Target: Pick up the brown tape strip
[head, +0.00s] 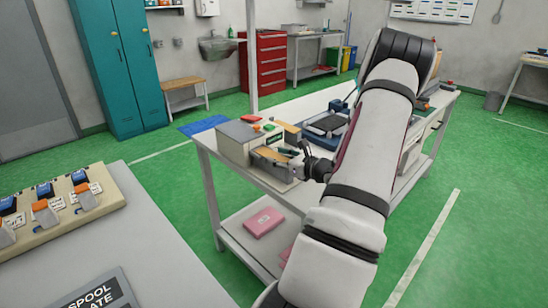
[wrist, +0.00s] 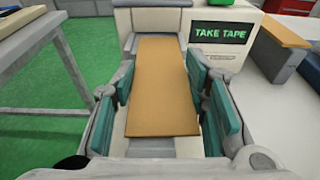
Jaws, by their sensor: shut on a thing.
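The brown tape strip (wrist: 163,95) lies flat and runs lengthwise through the middle of the wrist view, its far end at the grey outlet of the tape dispenser (wrist: 252,60). The dispenser's screen reads "TAKE TAPE". My gripper (wrist: 163,83) has its teal-padded fingers on either side of the strip and is shut on it. In the head view, my gripper (head: 292,160) is at the front of the dispenser (head: 240,137), and a little of the strip (head: 268,153) shows there. Whether the strip's far end is free of the outlet cannot be told.
The dispenser stands on a white workbench (head: 210,140). A brown-topped block (wrist: 283,33) is right of it. A black-and-blue tray (head: 328,124) is farther along the bench. A grey table (head: 160,250) with switches is at left; green floor lies between.

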